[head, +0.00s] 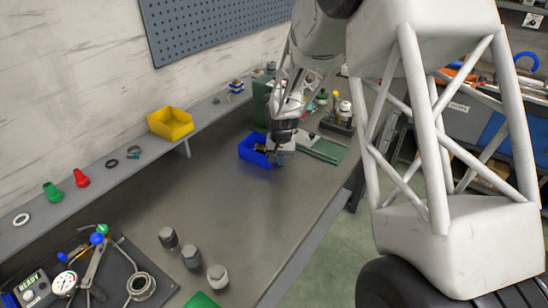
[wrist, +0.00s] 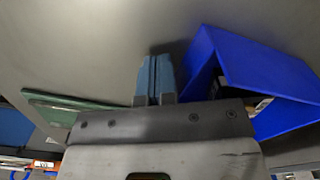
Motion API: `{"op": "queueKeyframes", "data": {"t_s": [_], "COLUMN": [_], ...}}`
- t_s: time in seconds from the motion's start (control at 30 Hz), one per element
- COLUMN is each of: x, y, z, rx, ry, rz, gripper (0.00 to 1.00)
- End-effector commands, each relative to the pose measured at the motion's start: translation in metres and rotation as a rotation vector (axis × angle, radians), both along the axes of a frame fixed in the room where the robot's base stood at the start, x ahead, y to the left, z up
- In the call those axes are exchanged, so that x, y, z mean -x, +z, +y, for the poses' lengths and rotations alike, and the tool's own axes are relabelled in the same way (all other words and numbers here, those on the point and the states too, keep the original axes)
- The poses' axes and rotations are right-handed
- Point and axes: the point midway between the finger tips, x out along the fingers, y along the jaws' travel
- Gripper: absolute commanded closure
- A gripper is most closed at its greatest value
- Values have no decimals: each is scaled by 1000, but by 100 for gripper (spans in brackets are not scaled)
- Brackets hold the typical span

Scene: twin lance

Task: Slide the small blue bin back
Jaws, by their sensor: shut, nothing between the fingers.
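The small blue bin (head: 256,151) stands on the grey workbench (head: 225,205), below the back shelf. Dark and light contents show inside it, too small to tell. My gripper (head: 277,152) is down at the bin's right side in the head view, and part of the bin is hidden behind it. In the wrist view the blue bin (wrist: 255,75) is large at the right, tilted in the picture. My gripper's two blue-grey fingertips (wrist: 155,75) are together and empty, just left of the bin's wall. I cannot tell whether they touch it.
A yellow bin (head: 170,123) stands on the back shelf (head: 120,160). A green flat piece (head: 325,149) lies right of my gripper; a green piece (wrist: 75,108) also shows in the wrist view. Three grey fittings (head: 192,256) stand at the front. The middle of the bench is clear.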

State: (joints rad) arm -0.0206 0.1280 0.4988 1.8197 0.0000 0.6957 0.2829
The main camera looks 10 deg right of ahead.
Motion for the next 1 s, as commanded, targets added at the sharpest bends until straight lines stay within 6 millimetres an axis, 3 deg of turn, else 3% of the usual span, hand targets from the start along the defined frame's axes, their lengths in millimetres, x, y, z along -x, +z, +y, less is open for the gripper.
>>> {"op": "queueKeyframes", "data": {"t_s": [1.0], "x": [-14], "y": [0], "z": [13], "rx": [0], "ry": [1], "rz": [-1], "gripper": [100]}}
